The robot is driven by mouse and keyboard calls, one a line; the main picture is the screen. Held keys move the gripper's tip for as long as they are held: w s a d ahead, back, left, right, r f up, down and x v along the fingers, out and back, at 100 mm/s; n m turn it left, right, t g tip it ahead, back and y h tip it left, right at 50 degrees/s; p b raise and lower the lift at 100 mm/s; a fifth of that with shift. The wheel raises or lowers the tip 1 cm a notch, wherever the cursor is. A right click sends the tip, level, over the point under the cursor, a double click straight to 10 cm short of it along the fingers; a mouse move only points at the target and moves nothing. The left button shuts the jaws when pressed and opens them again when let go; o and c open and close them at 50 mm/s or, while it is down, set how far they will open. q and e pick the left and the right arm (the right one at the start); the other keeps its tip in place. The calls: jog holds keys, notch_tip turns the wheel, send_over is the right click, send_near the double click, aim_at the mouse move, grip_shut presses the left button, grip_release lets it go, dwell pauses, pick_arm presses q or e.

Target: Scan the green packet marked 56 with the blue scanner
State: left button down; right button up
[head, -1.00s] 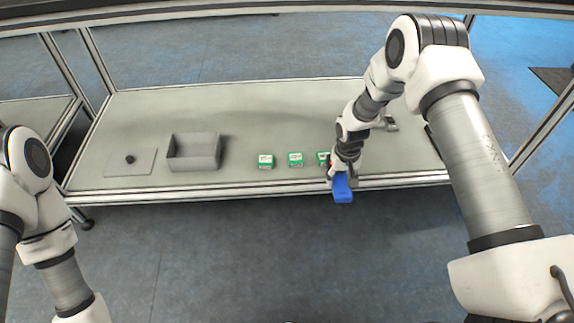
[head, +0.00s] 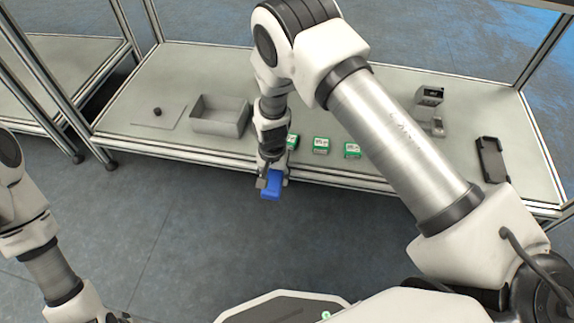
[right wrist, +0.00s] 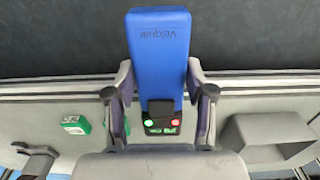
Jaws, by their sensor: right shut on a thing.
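My right gripper (head: 271,181) is shut on the blue scanner (head: 271,187), in front of the table's near edge. In the right wrist view the blue scanner (right wrist: 160,50) lies between the two fingers of the gripper (right wrist: 160,92). Three green packets stand in a row near the front edge: a left one (head: 293,142), partly hidden by my right arm, a middle one (head: 320,145) and a right one (head: 352,150). A green packet (right wrist: 75,124) also shows in the right wrist view. Their numbers are too small to read. My left gripper is out of view.
A grey open bin (head: 220,118) stands left of the packets, and a flat plate (head: 146,111) with a small dark knob lies further left. A grey stand-like device (head: 430,110) and a black holder (head: 492,160) are on the right. Table space behind the packets is mostly clear.

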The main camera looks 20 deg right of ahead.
aim_at(274, 177)
notch_tip(274, 177, down, 7)
jog(key=b, duration=0.6)
jog(key=shift+d+r, duration=0.1)
notch_tip(274, 177, up, 12)
jog(key=p, duration=1.1)
jog(key=shift+r, duration=0.25)
jog(key=shift+f, duration=0.3)
